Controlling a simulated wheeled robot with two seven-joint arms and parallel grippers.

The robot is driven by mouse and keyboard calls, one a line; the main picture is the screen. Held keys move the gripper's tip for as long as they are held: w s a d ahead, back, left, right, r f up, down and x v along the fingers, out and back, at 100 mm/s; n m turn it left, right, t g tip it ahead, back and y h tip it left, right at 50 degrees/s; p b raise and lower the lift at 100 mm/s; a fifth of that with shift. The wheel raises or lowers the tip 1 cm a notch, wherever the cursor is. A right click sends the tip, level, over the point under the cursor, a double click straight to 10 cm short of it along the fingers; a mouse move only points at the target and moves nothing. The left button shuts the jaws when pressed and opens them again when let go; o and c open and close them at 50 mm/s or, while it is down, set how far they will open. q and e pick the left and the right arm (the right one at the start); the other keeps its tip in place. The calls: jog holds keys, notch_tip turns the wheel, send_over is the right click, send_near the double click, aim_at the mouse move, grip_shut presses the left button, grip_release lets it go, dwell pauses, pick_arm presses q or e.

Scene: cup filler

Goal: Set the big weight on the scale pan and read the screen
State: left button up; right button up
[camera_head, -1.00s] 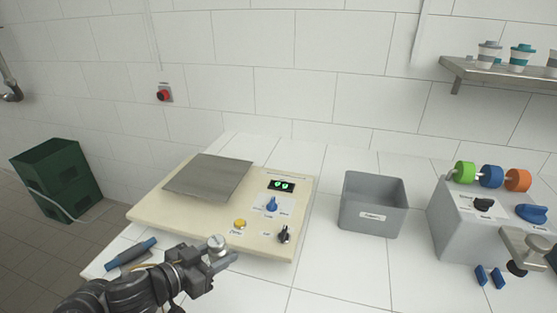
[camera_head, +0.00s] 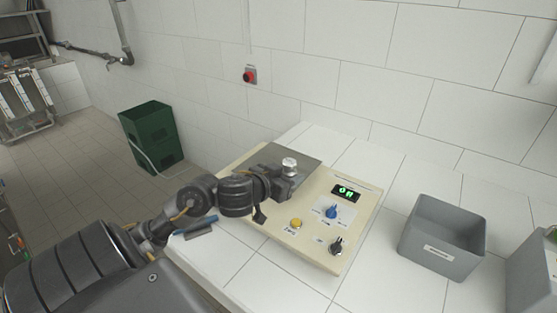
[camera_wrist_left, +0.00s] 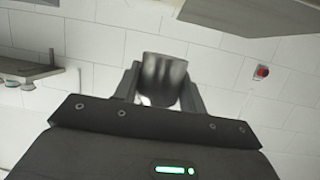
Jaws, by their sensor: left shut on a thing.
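The big weight (camera_head: 289,164), a shiny silver cylinder with a knob, is in my left gripper (camera_head: 288,174), which is shut on it. In the head view both show over the near right part of the grey scale pan (camera_head: 312,157). I cannot tell whether the weight touches the pan. In the left wrist view the weight (camera_wrist_left: 164,76) sits between the two fingers (camera_wrist_left: 160,88). The scale's screen (camera_head: 346,191) is lit with green characters, too small to read surely. My right gripper is not in view.
The cream scale body (camera_head: 312,248) carries a yellow button (camera_head: 296,223), a blue knob (camera_head: 331,212) and a black knob (camera_head: 336,245). A grey bin (camera_head: 441,240) stands to the right. A blue-grey handled thing (camera_head: 197,228) lies left. A green crate (camera_head: 149,137) is on the floor.

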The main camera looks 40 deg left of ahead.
pick_arm(q)
jog(key=a+r+n+y, duration=0.2)
jog(key=a+r+y, duration=0.1)
jog(key=a+r, duration=0.15)
jog(key=w+a+f+b, duration=0.2)
jog(key=w+a+f, duration=0.2)
jog(key=a, duration=0.1)
jog(key=w+a+f+b, duration=0.2)
jog(key=w+a+f, duration=0.2)
jog(key=w+f, duration=0.1)
jog(key=shift+a+b, duration=0.4)
jog(key=shift+w+a+f, duration=0.35)
jog(key=shift+w+f, duration=0.05)
jog(key=shift+f, duration=0.05)
jog(key=shift+w+a+f, duration=0.1)
jog(key=shift+f, duration=0.8)
jog(key=shift+w+a+f, duration=0.1)
jog(key=shift+f, duration=0.8)
